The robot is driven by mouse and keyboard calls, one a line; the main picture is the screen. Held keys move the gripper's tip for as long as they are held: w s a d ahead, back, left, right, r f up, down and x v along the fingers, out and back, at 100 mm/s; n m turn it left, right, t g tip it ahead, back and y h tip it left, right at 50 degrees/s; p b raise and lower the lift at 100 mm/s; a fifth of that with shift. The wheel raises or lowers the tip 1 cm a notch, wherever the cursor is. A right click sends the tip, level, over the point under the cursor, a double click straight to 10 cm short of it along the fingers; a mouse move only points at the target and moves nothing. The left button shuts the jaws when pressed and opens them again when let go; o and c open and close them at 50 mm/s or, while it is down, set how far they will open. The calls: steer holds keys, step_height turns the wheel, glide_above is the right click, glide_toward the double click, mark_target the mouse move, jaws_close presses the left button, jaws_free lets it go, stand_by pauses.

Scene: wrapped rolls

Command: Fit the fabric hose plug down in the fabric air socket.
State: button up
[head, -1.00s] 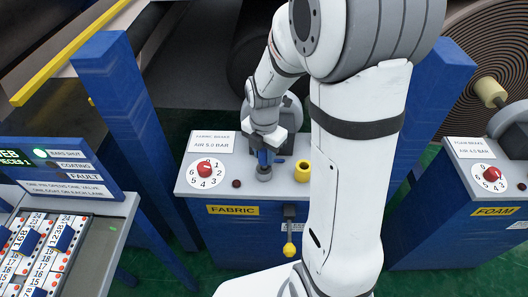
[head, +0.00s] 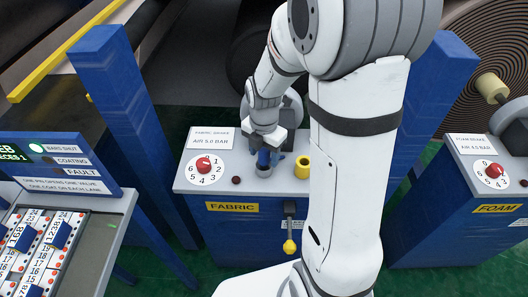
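My gripper (head: 265,146) is at the top of the fabric brake cabinet, pointing down. It is shut on a small blue plug (head: 264,158), which I take to be the fabric hose plug. The plug's lower end is over the grey fabric air socket (head: 264,173) on the cabinet top, in line with it or nearly so. I cannot tell whether the plug's tip is inside the socket or just above it. The fingers hide the plug's upper part.
A yellow cup-like fitting (head: 302,168) stands close to the right of the socket. A red dial (head: 204,165) and a dark button (head: 236,180) are on the left. A yellow-knobbed lever (head: 289,246) hangs in front. The foam cabinet (head: 488,210) stands at right.

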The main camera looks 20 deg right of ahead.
steer(key=shift+r, duration=3.9)
